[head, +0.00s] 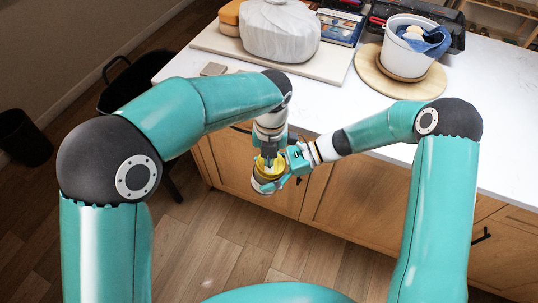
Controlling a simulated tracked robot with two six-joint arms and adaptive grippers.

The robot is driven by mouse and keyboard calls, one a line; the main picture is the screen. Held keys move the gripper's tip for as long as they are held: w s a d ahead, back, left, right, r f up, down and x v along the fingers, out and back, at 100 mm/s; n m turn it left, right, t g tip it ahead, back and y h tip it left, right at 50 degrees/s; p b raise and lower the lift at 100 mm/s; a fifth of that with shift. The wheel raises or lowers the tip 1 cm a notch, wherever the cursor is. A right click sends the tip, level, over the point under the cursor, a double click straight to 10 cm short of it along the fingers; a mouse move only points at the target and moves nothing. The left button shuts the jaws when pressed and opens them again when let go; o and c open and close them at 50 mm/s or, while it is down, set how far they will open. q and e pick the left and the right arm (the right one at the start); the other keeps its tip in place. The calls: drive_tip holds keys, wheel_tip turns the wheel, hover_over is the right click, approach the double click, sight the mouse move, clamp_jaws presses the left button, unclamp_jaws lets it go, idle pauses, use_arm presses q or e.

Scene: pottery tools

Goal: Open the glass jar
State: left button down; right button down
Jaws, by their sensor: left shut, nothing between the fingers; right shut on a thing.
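The small glass jar (264,187) is held in the air in front of the counter's front edge. Its top is yellow (261,168); I cannot tell whether this is a lid or the jar's content. My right gripper (287,172) comes from the right and is shut on the jar's side, covering part of it. My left gripper (269,161) points down from above, shut and empty, right at the yellow top. I cannot tell whether its tips touch it.
On the white counter (460,130) stand a board (330,65) with a wrapped clay lump (280,30) and a round wooden board (425,88) with a white bucket (398,58). Cabinets lie below. A dark bin (22,140) stands at left.

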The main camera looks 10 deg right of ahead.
use_arm(q)
drive_tip(key=c, duration=1.9)
unclamp_jaws()
drive_tip(key=shift+s+a+f, duration=0.1)
drive_tip(key=shift+s+f, duration=0.05)
drive_tip(key=shift+f, duration=0.1)
drive_tip(key=o, duration=0.6)
drive_tip(key=shift+r, duration=0.15)
